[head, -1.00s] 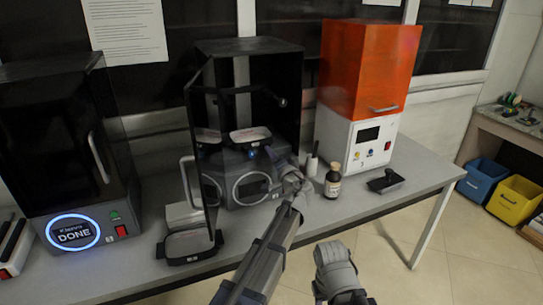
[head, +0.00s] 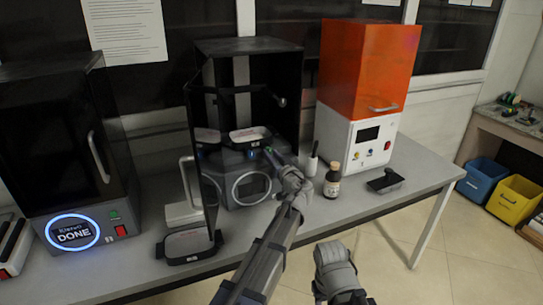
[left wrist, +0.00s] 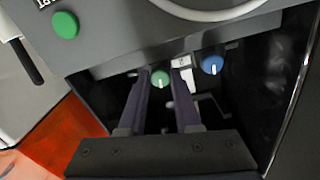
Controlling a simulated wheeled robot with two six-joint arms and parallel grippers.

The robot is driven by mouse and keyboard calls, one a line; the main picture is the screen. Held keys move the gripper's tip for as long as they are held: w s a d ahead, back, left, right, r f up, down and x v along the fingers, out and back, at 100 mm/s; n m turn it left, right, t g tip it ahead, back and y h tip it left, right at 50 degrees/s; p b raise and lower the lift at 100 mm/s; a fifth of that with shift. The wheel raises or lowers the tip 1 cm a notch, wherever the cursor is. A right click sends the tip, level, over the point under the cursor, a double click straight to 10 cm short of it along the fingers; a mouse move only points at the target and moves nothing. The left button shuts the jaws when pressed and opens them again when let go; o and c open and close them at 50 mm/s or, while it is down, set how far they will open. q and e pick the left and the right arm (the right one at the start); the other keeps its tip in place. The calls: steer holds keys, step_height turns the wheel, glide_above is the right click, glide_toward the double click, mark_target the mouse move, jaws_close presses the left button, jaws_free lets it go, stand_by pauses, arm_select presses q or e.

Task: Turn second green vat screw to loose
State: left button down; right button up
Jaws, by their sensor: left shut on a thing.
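The middle black machine (head: 245,165) stands with its door open, and a vat (head: 250,136) sits inside it. In the left wrist view a green screw (left wrist: 160,78) with a white mark lies between the fingertips of my left gripper (left wrist: 162,82). The mark points toward the bottom of that picture. My left gripper is shut on this screw. In the head view my left gripper (head: 273,155) reaches to the vat's right front. A blue screw (left wrist: 212,65) sits to the right of the green one in the wrist view.
The open door (head: 203,160) stands left of my left arm. A brown bottle (head: 333,180) and a black tray (head: 385,181) are to the right on the table (head: 420,178). An orange-hooded machine (head: 368,65) and a black machine showing DONE (head: 75,234) flank the middle one.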

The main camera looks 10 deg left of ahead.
arm_select(q)
steer(key=shift+f+n, duration=0.1)
steer(key=shift+n, duration=1.5)
steer(key=c, duration=0.6)
jaws_free()
steer(key=shift+c, duration=0.2)
steer(key=shift+d, duration=0.1)
steer(key=v, duration=0.7)
steer(key=shift+s+d, duration=0.2)
steer(key=shift+s, duration=0.15)
